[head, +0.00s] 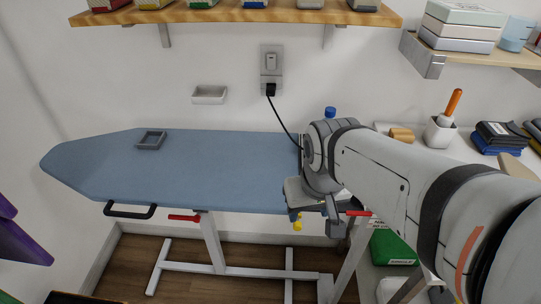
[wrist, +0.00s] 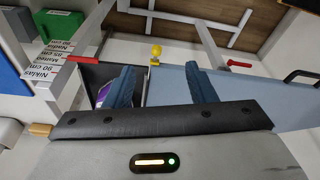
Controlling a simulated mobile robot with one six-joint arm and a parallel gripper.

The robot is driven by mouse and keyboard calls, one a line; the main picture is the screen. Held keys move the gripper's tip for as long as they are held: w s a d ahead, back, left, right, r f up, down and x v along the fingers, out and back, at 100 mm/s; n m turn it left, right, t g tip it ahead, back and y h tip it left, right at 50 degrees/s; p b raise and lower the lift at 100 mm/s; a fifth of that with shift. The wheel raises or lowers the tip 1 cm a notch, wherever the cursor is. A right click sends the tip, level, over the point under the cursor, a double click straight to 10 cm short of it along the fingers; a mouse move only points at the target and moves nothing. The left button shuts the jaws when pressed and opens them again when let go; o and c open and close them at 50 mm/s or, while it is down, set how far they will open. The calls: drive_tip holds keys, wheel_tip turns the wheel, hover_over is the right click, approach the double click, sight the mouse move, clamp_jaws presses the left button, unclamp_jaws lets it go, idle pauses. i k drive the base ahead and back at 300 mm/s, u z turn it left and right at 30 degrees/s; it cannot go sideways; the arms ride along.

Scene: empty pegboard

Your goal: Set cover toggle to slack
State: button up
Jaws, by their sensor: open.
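A small yellow knob (head: 298,226), which may be the cover toggle, shows just below the near edge of the blue ironing board (head: 220,165). It also shows in the wrist view (wrist: 155,50), beyond and roughly between my two blue fingers. My gripper (wrist: 158,68) is open, with nothing between its fingers. The fingertips look apart from the knob. In the head view my arm covers the board's right end and most of the gripper. I cannot read which setting the knob is in.
Red levers (head: 184,218) (head: 358,213) and a black handle (head: 130,210) sit under the board. A black cord (head: 283,120) hangs from the wall outlet. A dark open holder (wrist: 100,80) is beside the left finger.

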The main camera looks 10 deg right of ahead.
sight(296, 225)
drive_tip(key=u, duration=0.95)
drive_tip(key=k, duration=1.85)
drive_tip(key=z, duration=0.4)
drive_tip(key=i, duration=1)
